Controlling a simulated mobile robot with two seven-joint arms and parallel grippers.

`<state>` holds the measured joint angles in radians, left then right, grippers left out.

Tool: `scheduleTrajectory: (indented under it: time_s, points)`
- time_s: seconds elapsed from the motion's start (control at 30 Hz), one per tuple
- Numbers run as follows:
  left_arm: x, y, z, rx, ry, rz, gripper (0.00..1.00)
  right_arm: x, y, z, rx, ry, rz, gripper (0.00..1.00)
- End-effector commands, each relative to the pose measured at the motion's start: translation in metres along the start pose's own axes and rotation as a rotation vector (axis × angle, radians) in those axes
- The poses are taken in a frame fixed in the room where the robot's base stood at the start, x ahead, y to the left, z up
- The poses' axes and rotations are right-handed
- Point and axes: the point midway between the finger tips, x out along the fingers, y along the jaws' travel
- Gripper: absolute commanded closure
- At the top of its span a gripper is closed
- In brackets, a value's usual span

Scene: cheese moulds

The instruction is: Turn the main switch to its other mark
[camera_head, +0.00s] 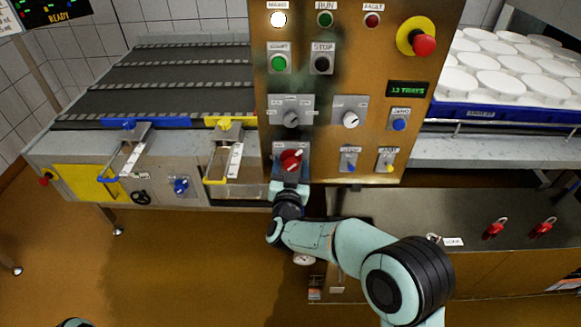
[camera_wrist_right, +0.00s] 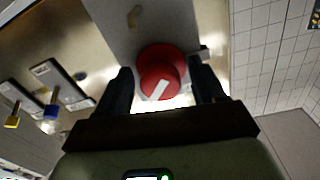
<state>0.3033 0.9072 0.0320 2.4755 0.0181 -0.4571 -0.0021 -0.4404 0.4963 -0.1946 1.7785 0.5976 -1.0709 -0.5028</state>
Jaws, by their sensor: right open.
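The main switch (camera_head: 291,159) is a red rotary knob on a grey plate, low on the left side of the brass control panel (camera_head: 345,75). In the right wrist view the red knob (camera_wrist_right: 160,72) carries a white pointer bar, tilted with its upper end to the right. My right gripper (camera_wrist_right: 162,88) is open, with one dark finger on each side of the knob. I cannot tell whether the fingers touch it. In the head view my right gripper (camera_head: 290,182) is just below the switch and partly hides its plate. The marks on the plate are not readable. My left gripper is not in view.
Above the switch are a grey selector (camera_head: 291,117), a white-pointer selector (camera_head: 350,119) and green START (camera_head: 279,63). An emergency stop (camera_head: 423,46) sits top right. Red padlocks (camera_head: 495,228) lie on the bench (camera_head: 390,213).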

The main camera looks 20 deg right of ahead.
Motion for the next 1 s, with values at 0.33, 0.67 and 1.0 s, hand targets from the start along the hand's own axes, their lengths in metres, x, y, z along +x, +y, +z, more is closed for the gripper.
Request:
scheduleTrajectory:
  time_s: [0.33, 0.67, 1.0]
  points:
    - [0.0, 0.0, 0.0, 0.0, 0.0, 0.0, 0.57, 0.0, 0.0, 0.0, 0.001, 0.0, 0.001, 0.86]
    - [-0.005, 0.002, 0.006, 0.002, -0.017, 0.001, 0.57, 0.0, 0.0, -0.001, -0.036, 0.002, 0.001, 0.86]
    - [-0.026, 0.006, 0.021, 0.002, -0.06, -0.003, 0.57, 0.0, 0.0, -0.004, -0.254, 0.012, -0.001, 0.86]
